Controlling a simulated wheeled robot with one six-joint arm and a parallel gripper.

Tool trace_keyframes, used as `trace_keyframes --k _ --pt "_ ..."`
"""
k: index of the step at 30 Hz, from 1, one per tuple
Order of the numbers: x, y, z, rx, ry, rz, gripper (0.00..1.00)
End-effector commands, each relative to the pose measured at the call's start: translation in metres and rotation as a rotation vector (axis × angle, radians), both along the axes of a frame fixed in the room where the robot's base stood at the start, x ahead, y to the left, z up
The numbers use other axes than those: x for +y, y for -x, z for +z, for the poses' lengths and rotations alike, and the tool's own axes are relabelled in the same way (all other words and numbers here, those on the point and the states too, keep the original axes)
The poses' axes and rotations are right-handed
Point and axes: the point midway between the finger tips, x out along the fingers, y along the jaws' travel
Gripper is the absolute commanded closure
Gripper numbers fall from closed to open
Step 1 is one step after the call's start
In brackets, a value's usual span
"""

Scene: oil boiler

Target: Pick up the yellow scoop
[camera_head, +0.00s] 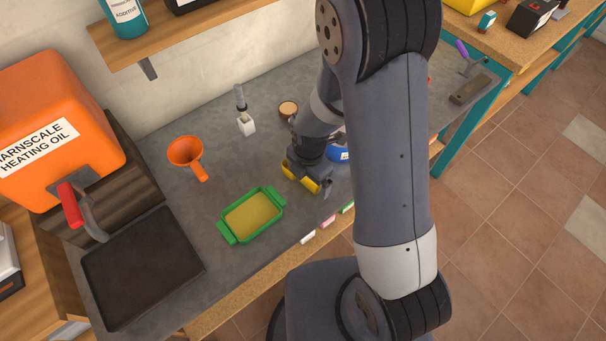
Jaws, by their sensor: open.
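My gripper (304,179) is open, low over the grey worktop (215,200), right of the green tray. A blue item (338,154) is partly hidden by my arm, just right of the gripper.
A green tray (225,236) with yellowish contents, an orange funnel (185,152), a brush (245,124) and a round brown item (288,109) are on the worktop. An orange oil tank (60,100) and a dark pan (140,265) are left. Chalks (327,221) line the front edge.

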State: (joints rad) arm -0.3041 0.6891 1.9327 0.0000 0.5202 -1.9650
Motion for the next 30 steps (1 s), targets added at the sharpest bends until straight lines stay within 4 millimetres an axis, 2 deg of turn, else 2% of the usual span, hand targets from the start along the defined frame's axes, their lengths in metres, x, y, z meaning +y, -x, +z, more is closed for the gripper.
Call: trace_keyframes --k 6,23,30 --pt "0.0 0.0 -0.0001 0.0 0.0 0.0 0.06" --pt "0.0001 -0.0001 0.0002 -0.001 -0.001 0.0 0.52" --pt "0.0001 -0.0003 0.001 -0.001 0.0 0.0 0.53"
